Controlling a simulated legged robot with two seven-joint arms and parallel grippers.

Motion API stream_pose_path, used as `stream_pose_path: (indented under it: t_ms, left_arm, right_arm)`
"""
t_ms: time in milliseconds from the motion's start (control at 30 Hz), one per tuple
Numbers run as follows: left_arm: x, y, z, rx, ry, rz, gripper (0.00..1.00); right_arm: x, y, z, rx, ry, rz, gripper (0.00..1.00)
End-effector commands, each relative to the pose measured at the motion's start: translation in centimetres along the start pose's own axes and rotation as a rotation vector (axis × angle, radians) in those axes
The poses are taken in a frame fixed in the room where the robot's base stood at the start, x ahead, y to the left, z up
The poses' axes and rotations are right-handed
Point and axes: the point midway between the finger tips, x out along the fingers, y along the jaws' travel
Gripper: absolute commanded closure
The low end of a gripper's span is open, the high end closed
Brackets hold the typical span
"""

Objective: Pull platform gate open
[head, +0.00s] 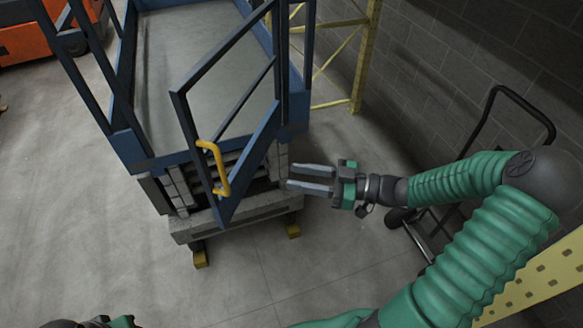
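The platform gate (240,82) is a dark blue frame on the near end of the blue platform (203,62). It stands swung outward at an angle, hinged at its right side. A yellow handle (218,168) is fixed near its lower free edge. My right gripper (312,178) is to the right of the gate and handle, apart from the handle. Its two fingers point left and are spread with nothing between them. Of my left arm only a small dark and green part shows at the bottom left edge; its gripper is out of view.
Grey steps (238,212) stand below the gate, with yellow feet on the floor. A hand truck (505,100) is at the right, behind my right arm. A yellow rack post (366,55) stands by the block wall. An orange vehicle (30,40) is at upper left. The near floor is clear.

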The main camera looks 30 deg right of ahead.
Motion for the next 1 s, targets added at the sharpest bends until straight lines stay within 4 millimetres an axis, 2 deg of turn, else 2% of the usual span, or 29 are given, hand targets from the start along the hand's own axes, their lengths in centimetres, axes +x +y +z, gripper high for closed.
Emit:
stream_pose_path:
  t_ms: [133,433,700,1000]
  left_arm:
    - [-0.7,0.0,-0.2,0.0,0.0,0.0,0.64]
    - [-0.7,0.0,-0.1,0.0,0.0,0.0,0.64]
    - [-0.7,0.0,-0.1,0.0,0.0,0.0,0.64]
    - [-0.7,0.0,-0.2,0.0,0.0,0.0,0.64]
  right_arm:
    - [1.8,0.0,-0.1,0.001,0.001,0.0,0.64]
    - [2.5,-0.2,0.0,-0.003,-0.002,0.001,0.64]
    - [2.4,0.0,0.1,-0.001,-0.001,0.001,0.98]
    - [2.2,0.0,0.0,-0.001,0.0,0.001,1.0]
